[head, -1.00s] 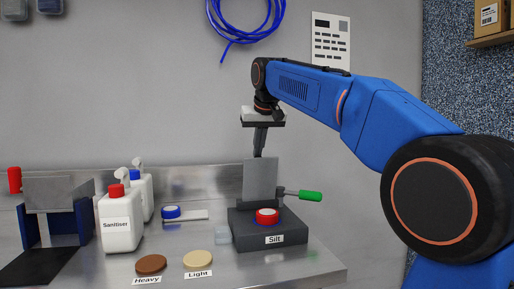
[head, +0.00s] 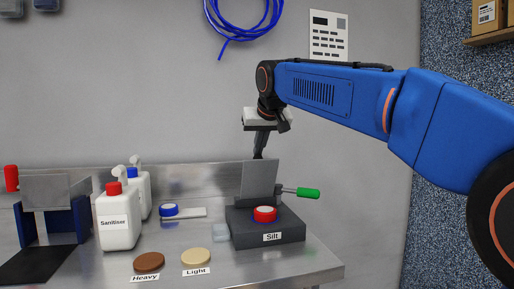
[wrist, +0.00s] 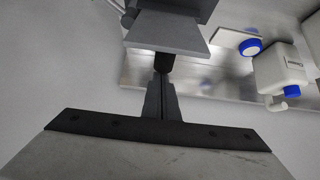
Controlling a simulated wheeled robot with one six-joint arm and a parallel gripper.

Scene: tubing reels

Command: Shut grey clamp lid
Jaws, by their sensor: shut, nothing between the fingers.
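The clamp is a dark grey block (head: 290,229) labelled Silt, with a red-rimmed reel (head: 265,214) on it and a green-tipped handle (head: 307,193) at its right. Its flat grey lid (head: 258,180) stands up, open, tilted slightly in the head view. In the wrist view the lid (wrist: 168,32) lies just beyond the fingertips. My gripper (head: 259,155) is shut and empty, pointing down behind the lid's top edge. In the wrist view its fingers (wrist: 163,66) meet or nearly meet the lid's edge; I cannot tell whether they touch. The lid hides the fingertips in the head view.
A Sanitiser bottle (head: 118,222), another white bottle behind it and a blue-rimmed reel (head: 169,210) stand to the left. Heavy (head: 149,262) and Light (head: 196,257) discs lie in front. A second, blue clamp (head: 62,225) stands at far left. The wall is close behind.

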